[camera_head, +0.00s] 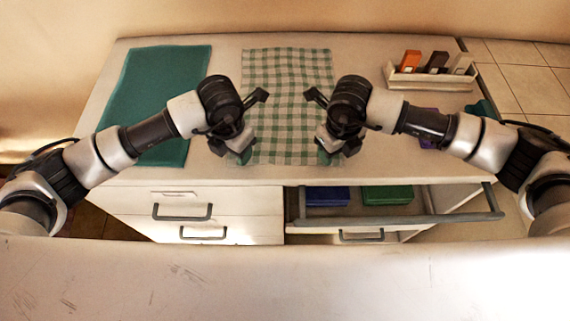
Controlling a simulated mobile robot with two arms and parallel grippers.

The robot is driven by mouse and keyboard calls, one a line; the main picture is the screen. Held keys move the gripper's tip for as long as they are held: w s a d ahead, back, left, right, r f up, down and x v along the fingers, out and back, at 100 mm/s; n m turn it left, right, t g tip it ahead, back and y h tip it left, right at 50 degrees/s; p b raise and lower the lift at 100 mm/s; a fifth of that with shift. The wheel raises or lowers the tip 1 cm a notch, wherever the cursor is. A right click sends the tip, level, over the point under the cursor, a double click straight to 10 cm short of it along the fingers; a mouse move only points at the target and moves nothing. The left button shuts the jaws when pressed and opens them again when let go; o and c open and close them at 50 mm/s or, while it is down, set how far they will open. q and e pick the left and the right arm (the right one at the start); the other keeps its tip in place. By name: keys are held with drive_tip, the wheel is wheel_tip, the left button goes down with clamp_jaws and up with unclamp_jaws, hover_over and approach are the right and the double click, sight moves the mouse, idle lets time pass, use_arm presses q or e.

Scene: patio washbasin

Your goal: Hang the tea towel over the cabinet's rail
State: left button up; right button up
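The tea towel (288,90), green and white checked, lies flat on the cabinet top (225,65), its near edge close to the front. A grey rail (400,219) runs across the cabinet's right front, standing out from it; nothing hangs on it. My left gripper (252,121) is over the towel's near left part, its fingers apart. My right gripper (322,122) is over the near right part, also with fingers apart. The wrists hide some of the towel's side edges. I cannot tell whether the lower fingertips touch the cloth.
A teal cloth (160,85) lies flat on the left. A white tray (431,82) with several small upright items stands at back right. Purple and teal items are partly hidden by my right arm. Blue (327,196) and green (387,194) boxes lie in an open compartment behind the rail.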

use_arm(q)
clamp_jaws()
use_arm(e)
drive_tip(key=shift+f, duration=0.1)
clamp_jaws()
idle(0.3)
